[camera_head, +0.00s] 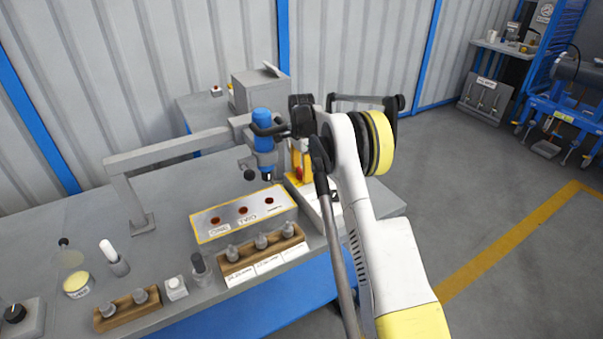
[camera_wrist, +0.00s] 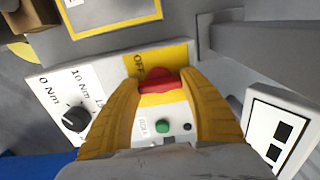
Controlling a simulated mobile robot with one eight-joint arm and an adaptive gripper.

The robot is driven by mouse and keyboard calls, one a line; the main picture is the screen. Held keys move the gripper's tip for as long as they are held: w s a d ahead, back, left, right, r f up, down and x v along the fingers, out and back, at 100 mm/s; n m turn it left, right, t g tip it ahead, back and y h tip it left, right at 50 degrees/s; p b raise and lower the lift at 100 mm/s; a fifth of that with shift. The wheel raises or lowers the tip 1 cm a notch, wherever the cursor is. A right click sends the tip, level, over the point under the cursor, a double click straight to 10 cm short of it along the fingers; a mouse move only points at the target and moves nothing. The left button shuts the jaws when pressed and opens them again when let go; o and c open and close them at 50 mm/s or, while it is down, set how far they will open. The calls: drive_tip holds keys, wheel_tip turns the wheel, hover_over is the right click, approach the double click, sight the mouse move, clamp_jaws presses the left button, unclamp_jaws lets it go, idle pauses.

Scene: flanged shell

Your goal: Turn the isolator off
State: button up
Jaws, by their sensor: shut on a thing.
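The isolator is a red handle (camera_wrist: 157,80) on a yellow plate in the wrist view, with the word OFF printed at its upper left. My gripper (camera_wrist: 160,86) has its two yellow fingers closed in on the red handle, one at each side. The fingers hide the handle's ends, and its exact angle is hard to tell. In the head view the isolator's yellow and red part (camera_head: 298,172) shows at the right end of the bench, partly hidden by my arm.
A dial marked in Nm (camera_wrist: 75,119) and a green button (camera_wrist: 162,127) sit close to the handle. In the head view, a blue tool (camera_head: 263,135) hangs from a grey arm just left of the isolator. A yellow-edged box (camera_head: 242,213) and wooden racks (camera_head: 262,248) stand nearby.

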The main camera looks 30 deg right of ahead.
drive_tip(key=shift+n, duration=0.3)
drive_tip(key=n+p, duration=0.1)
drive_tip(key=n, duration=0.2)
drive_tip(key=shift+n+p, duration=0.3)
drive_tip(key=shift+p, duration=0.1)
drive_tip(key=n+p, duration=0.1)
drive_tip(key=n, duration=0.3)
drive_tip(key=shift+n, duration=0.3)
drive_tip(key=n+p, duration=0.1)
drive_tip(key=n, duration=0.3)
drive_tip(key=shift+n, duration=2.5)
drive_tip(key=o, duration=1.2)
